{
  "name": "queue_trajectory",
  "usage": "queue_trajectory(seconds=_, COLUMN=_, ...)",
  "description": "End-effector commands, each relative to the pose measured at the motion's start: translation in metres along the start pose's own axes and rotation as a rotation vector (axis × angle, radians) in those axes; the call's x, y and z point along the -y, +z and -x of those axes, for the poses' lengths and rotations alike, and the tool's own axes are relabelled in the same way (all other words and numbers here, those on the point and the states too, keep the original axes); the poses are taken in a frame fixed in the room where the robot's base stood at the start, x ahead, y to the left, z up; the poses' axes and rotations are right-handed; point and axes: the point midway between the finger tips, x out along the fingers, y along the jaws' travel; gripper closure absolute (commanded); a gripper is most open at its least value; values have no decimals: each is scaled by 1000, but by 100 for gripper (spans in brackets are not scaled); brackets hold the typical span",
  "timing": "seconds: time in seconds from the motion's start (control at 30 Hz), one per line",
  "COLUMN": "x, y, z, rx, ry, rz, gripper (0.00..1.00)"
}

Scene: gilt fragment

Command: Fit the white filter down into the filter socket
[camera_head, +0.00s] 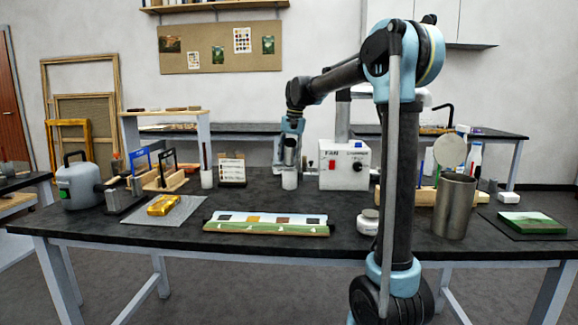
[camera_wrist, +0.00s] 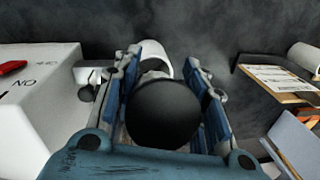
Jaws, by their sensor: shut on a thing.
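My gripper (camera_head: 290,148) points down beside the left side of a white FAN box. In the wrist view its two blue fingers (camera_wrist: 160,68) close on the white filter (camera_wrist: 152,52), which shows as a pale curved piece between the tips. A dark rounded body (camera_wrist: 165,112) nearer the camera hides much of it. In the head view a short white cylinder (camera_head: 289,181), apparently the filter, is upright directly under the fingers. I cannot tell whether its bottom touches the table. A pale fitting (camera_wrist: 90,75) sticks out of the box side towards the gripper; I cannot clearly make out the filter socket.
The white FAN box (camera_head: 344,166) stands close to the right. A painted strip (camera_head: 267,223) lies in front. The black tabletop between strip and gripper is mostly clear.

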Motion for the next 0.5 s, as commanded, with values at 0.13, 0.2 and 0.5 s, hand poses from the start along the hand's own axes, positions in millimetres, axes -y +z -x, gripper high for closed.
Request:
queue_trajectory(seconds=0.13, x=-3, y=0, z=-20, rx=0, ry=0, rz=0, gripper=89)
queue_trajectory(seconds=0.2, x=-4, y=0, z=-27, rx=0, ry=0, rz=0, gripper=89)
queue_trajectory(seconds=0.5, x=-4, y=0, z=-30, rx=0, ry=0, rz=0, gripper=45)
